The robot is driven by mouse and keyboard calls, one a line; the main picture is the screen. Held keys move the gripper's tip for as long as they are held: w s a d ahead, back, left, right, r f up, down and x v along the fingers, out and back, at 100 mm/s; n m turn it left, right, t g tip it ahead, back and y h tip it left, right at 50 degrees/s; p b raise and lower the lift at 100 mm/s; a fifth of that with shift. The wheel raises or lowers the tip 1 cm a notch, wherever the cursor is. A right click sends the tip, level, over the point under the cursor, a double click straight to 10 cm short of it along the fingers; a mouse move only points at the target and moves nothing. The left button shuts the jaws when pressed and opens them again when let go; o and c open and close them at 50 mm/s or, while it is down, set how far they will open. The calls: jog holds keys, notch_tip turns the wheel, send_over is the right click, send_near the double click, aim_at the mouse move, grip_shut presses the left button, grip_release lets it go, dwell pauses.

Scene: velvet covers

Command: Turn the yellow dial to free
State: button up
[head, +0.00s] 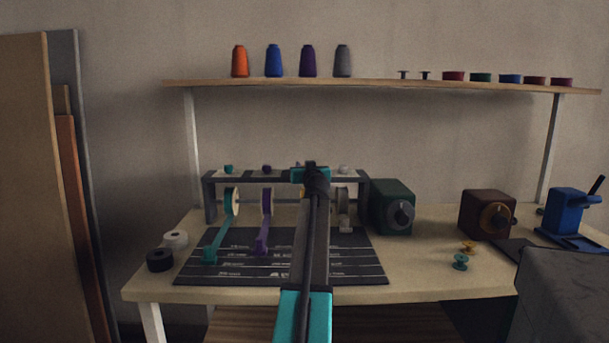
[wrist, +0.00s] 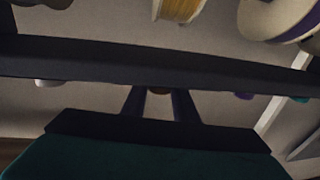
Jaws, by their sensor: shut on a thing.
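My gripper (wrist: 159,98) is at the top rail of the dark rack (wrist: 70,60), with its two fingers on either side of a small orange-brown knob (wrist: 158,91). This knob is in the place of the yellow dial; only a little of it shows, and its colour is dark here. In the head view my gripper (head: 312,172) and arm hide that part of the rail. The yellow spool (wrist: 180,8) hangs under the rail. No marking for free can be read, so the dial's setting cannot be told.
Teal (head: 228,168), purple (head: 267,168) and white (head: 344,169) dials sit along the same rail. Teal (head: 220,235) and purple (head: 265,225) ribbons run onto the black mat (head: 350,270). A green box (head: 392,207) stands close right of the rack.

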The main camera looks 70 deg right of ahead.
jog(key=shift+s+f+n+t+y+b, duration=0.3)
jog(key=shift+s+n+t+y+b, duration=0.15)
jog(key=shift+b, duration=2.15)
jog(key=shift+w+r+n+t+y+b, duration=0.1)
jog(key=shift+n+t+y+b, duration=0.6)
jog(key=shift+b, duration=1.6)
jog(key=shift+d+n+t+y+b, duration=0.15)
jog(key=shift+n+t+y+b, duration=0.7)
jog(key=shift+t+b, duration=0.6)
jog(key=shift+r+n+t+y+b, duration=0.2)
jog(key=shift+n+t+y+b, duration=0.3)
jog(key=shift+n+y+b, duration=0.4)
jog(key=shift+r+n+t+y+p, duration=0.15)
jog(key=shift+n+t+y+p, duration=0.35)
jog(key=shift+y+p, duration=0.3)
jog(key=shift+r+n+y+p, duration=0.1)
jog(key=shift+n+y+p, duration=0.3)
jog(key=shift+p, duration=0.55)
jog(key=y+p, duration=0.1)
jog(key=p, duration=0.1)
jog(key=n+t+y+p, duration=0.1)
jog(key=p, duration=0.2)
jog(key=shift+a, duration=0.25)
jog(key=shift+w+a+f+y+p, duration=0.1)
jog(key=shift+a+f+y+p, duration=0.05)
jog(key=shift+f+y+p, duration=0.2)
